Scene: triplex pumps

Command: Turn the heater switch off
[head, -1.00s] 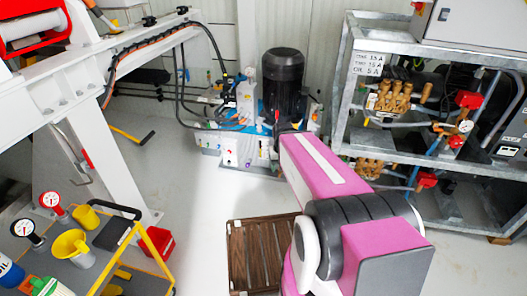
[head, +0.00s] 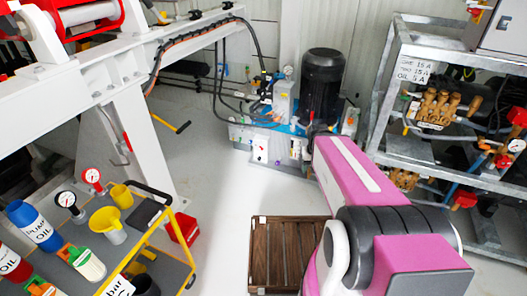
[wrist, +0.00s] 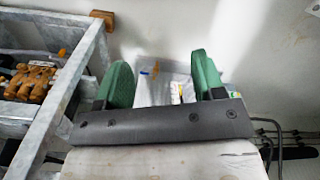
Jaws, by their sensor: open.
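I cannot make out a switch clearly labelled as the heater switch. A hydraulic unit (head: 240,141) with a black motor (head: 323,84) stands by the back wall in the head view. My arm hides the gripper in the head view.
A galvanised rack (head: 382,85) with brass pumps (head: 437,107) and a grey cabinet (head: 503,27) stands at right. A wooden pallet (head: 262,255) lies on the floor. A yellow-railed cart (head: 158,245) and white frame (head: 125,120) are at left.

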